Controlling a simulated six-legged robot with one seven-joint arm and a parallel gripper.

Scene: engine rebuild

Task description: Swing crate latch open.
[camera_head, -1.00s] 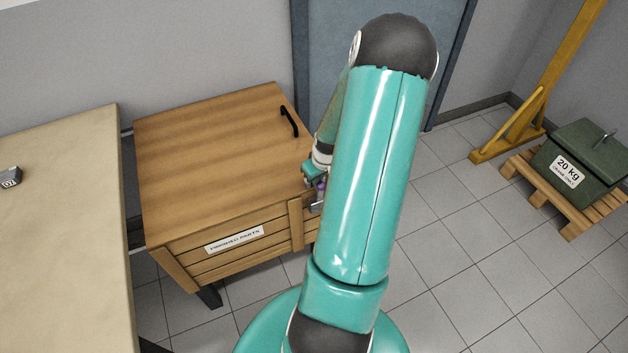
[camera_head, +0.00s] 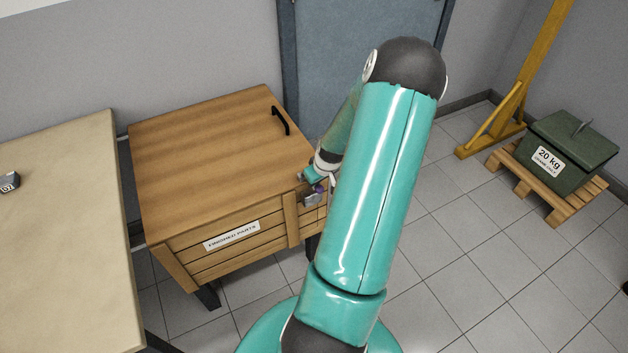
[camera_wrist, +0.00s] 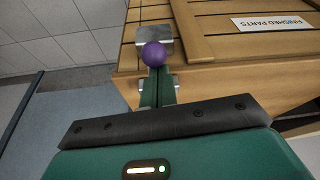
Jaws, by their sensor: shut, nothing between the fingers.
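The wooden crate (camera_head: 205,165) stands left of my arm with its lid down. Its latch shows at the front right corner, with a metal plate (camera_head: 312,199) and a purple knob (camera_head: 318,188). In the wrist view, the knob (camera_wrist: 154,54) sits in front of one metal plate (camera_wrist: 153,34), and another plate (camera_wrist: 174,82) is partly hidden behind the fingers. My gripper (camera_wrist: 157,84) is shut and empty, its fingertips right at the knob; I cannot tell whether they touch it. In the head view, my gripper (camera_head: 310,176) is at the crate's right edge, partly hidden by my arm.
A black handle (camera_head: 282,120) is on the crate's lid. A tan table (camera_head: 60,240) stands close on the left. A green 20 kg box (camera_head: 570,140) sits on a pallet (camera_head: 540,190) at right, near a yellow post (camera_head: 520,80). Tiled floor between is clear.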

